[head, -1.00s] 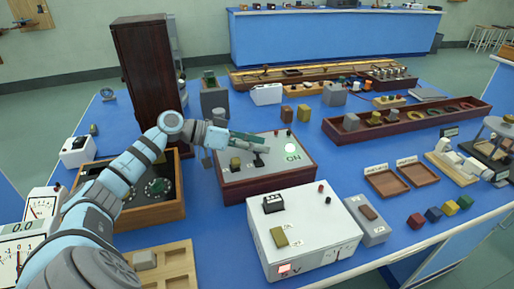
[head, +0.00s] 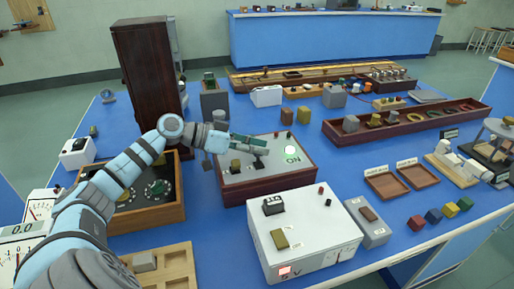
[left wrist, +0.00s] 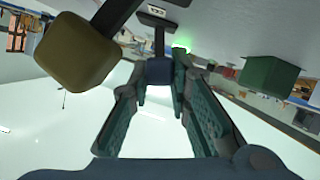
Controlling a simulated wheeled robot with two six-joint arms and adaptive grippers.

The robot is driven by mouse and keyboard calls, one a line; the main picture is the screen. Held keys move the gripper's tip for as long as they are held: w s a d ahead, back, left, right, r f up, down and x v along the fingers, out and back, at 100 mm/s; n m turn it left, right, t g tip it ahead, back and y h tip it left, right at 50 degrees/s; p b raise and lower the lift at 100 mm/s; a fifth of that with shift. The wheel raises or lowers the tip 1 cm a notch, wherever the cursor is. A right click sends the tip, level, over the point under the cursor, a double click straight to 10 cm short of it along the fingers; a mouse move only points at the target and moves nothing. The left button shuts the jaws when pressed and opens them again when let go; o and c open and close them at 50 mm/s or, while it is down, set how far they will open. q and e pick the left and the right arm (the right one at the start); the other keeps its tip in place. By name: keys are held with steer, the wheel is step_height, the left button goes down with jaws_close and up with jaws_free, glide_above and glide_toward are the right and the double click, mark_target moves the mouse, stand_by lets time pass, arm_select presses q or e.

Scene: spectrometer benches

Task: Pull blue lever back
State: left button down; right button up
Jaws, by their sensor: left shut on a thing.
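The blue lever's dark blue knob (left wrist: 159,72) sits between my left fingertips in the left wrist view. My left gripper (left wrist: 158,88) is shut on it. In the head view my left gripper (head: 255,146) is over the grey-topped control box (head: 262,185), and its fingers hide the blue knob there. An olive-yellow lever knob (head: 235,166) stands just left of the gripper. It also shows large at the left of the wrist view (left wrist: 75,52). A green light (head: 291,151) glows beside the word ON. My right gripper is not in view.
A white power box (head: 325,212) with a red 5 V display stands in front of the control box. A wooden tray with round dials (head: 180,212) lies under my left arm. A tall dark cabinet (head: 143,70) stands behind the arm. Blue table shows between the boxes and right-hand trays.

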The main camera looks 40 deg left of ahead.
arm_select(q)
steer(key=shift+s+d+r+m+y+p, duration=0.15)
steer(key=shift+s+d+m+y+p, duration=0.3)
steer(key=shift+m, duration=0.35)
steer(key=m+p, duration=0.1)
steer(key=d+m+t+y+p, duration=0.1)
steer(key=p, duration=0.1)
steer(key=shift+s+d+r, duration=0.15)
steer(key=shift+s, duration=0.2)
steer(key=shift+s+d+m+t+y+p, duration=0.15)
steer(key=shift+d+m+t+y+p, duration=0.1)
steer(key=shift+m+t+y+p, duration=0.45)
steer(key=shift+s+d+f+m+p, duration=0.25)
steer(key=shift+f+m+p, duration=0.15)
steer(key=shift+p, duration=0.15)
steer(key=shift+f, duration=0.1)
steer(key=c, duration=1.5)
jaws_free()
